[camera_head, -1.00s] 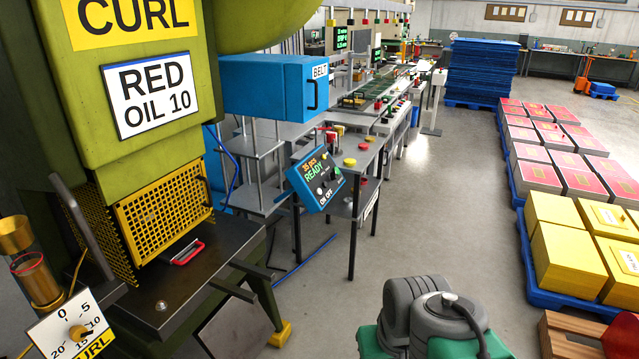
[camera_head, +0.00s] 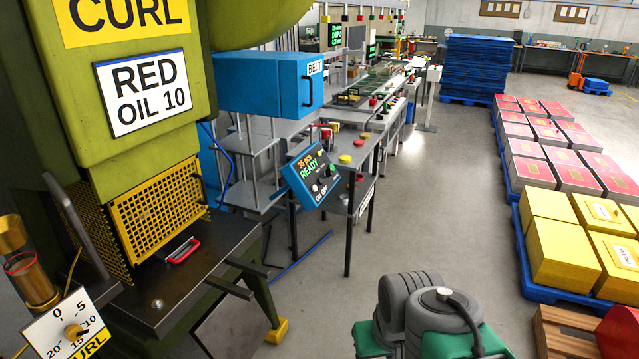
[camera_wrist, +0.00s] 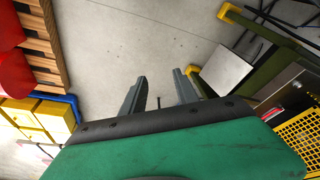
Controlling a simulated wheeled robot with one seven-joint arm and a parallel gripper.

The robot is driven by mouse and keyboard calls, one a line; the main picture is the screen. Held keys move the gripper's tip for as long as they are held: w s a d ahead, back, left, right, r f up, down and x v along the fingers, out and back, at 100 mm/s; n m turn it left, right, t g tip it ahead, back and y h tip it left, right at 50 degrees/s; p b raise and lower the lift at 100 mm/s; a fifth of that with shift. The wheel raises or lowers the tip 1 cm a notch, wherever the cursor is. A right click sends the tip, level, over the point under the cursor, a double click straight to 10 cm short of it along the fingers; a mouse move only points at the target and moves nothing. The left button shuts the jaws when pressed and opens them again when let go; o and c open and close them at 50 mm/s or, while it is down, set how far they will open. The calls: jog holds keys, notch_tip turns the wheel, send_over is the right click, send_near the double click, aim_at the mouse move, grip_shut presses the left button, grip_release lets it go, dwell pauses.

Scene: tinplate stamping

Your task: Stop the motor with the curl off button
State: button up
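The green press (camera_head: 130,95) labelled CURL and RED OIL 10 stands at the left in the head view. A blue control panel (camera_head: 312,174) with a lit READY display, small knobs and ON OFF lettering is tilted on a stand right of the press. Its individual buttons are too small to tell apart. A white dial plate (camera_head: 68,330) marked CURL is at the lower left. My gripper (camera_wrist: 160,88) shows in the wrist view with two fingers apart and nothing between them, above bare floor. It is far from the panel.
A black press table (camera_head: 185,275) with a red-handled piece and a yellow mesh guard (camera_head: 160,210) juts out at the left. A blue pallet (camera_head: 545,290) with yellow and red stacks stands at the right. The grey floor (camera_head: 400,220) between is clear.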

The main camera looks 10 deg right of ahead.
jog(key=shift+c, duration=0.6)
grip_shut()
dwell(1.2)
